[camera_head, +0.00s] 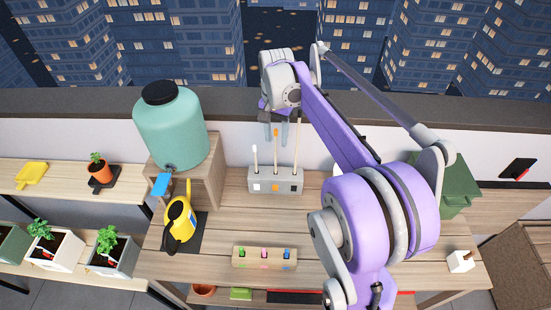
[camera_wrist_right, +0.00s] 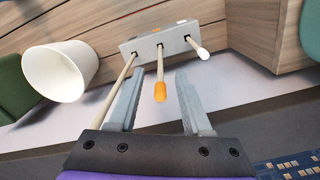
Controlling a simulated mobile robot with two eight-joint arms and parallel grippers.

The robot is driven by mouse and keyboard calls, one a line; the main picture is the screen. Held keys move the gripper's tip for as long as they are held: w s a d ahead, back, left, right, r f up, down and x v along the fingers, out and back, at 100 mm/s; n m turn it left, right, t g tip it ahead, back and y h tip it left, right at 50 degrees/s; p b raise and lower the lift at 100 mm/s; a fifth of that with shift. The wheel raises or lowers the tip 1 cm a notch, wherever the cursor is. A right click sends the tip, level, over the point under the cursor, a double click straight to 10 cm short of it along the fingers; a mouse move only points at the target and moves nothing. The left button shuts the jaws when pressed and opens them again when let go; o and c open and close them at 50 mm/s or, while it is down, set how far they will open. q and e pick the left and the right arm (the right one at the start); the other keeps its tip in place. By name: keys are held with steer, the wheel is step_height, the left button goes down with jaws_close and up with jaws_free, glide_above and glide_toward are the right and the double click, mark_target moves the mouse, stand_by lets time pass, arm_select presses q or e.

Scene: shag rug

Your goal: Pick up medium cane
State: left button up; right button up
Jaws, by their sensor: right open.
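The medium cane (camera_head: 276,155), with an orange tip, stands upright in the middle slot of a grey holder (camera_head: 257,174) on the table. In the wrist view its orange tip (camera_wrist_right: 160,91) shows between the two fingers of my right gripper (camera_wrist_right: 158,75). The right gripper (camera_head: 276,144) is open and empty around the cane's upper end in the head view; I see no contact. A shorter white-tipped cane (camera_head: 255,158) stands to the left in the head view, and a taller cane (camera_head: 297,145) to the right, close to one finger. My left gripper is out of view.
A teal water tank (camera_head: 171,130) on a wooden stand and a yellow watering can (camera_head: 181,221) stand left of the holder. A wooden block with coloured pieces (camera_head: 264,258) lies in front. A white cup-shaped object (camera_wrist_right: 60,72) shows beside the holder in the wrist view.

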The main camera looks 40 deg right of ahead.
steer(key=shift+f, duration=0.95)
steer(key=shift+c, duration=0.2)
jaws_close()
stand_by(0.5)
